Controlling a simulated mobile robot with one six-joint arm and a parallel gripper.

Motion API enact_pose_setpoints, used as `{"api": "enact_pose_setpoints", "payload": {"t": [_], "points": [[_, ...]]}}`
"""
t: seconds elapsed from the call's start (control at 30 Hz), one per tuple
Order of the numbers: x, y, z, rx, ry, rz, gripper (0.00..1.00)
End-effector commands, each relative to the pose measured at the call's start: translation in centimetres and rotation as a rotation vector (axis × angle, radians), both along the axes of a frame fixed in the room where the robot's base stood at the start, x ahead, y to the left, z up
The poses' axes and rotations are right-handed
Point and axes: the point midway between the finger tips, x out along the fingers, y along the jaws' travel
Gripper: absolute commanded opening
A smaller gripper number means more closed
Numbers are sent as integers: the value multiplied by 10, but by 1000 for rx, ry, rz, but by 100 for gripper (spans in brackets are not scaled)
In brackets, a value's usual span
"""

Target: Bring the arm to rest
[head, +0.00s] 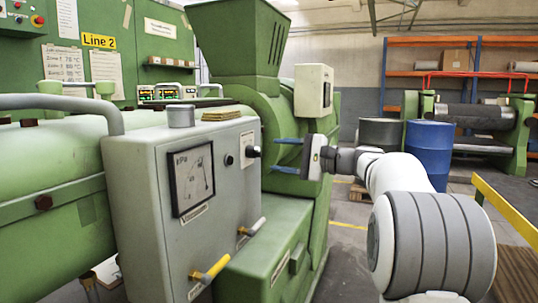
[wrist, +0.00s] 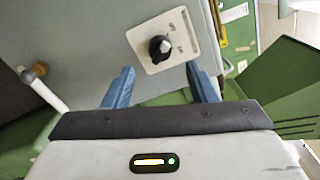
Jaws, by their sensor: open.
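My gripper (head: 280,156) is open and empty in the head view, with its two blue fingers pointing left toward the grey control box (head: 150,245). Its fingertips appear just right of a black rotary knob (head: 253,151) on the box's side face. In the wrist view my gripper (wrist: 161,88) shows its blue fingers spread apart. The knob (wrist: 160,46) on its pale plate stands ahead of and between the fingers, apart from them. My white and grey arm reaches in from the right of the head view.
The box carries a pressure gauge (head: 190,177), a yellow-handled valve (head: 211,268) and a pale-handled valve (head: 252,227). The green extruder (head: 60,170) with its hopper (head: 238,40) stands behind. A blue drum (head: 429,155) and a yellow rail (head: 508,212) are at right.

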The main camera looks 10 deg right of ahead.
Motion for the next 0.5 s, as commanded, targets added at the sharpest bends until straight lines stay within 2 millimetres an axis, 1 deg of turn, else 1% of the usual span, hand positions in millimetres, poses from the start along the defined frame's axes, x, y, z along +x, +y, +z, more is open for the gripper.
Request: {"api": "enact_pose_setpoints", "payload": {"t": [0.1,0.37,0.43,0.5], "points": [[-5,-6,0,0,0,0,52],[-5,-7,0,0,0,0,52],[-6,-5,0,-6,3,1,52],[-11,3,-2,-36,20,8,52]]}}
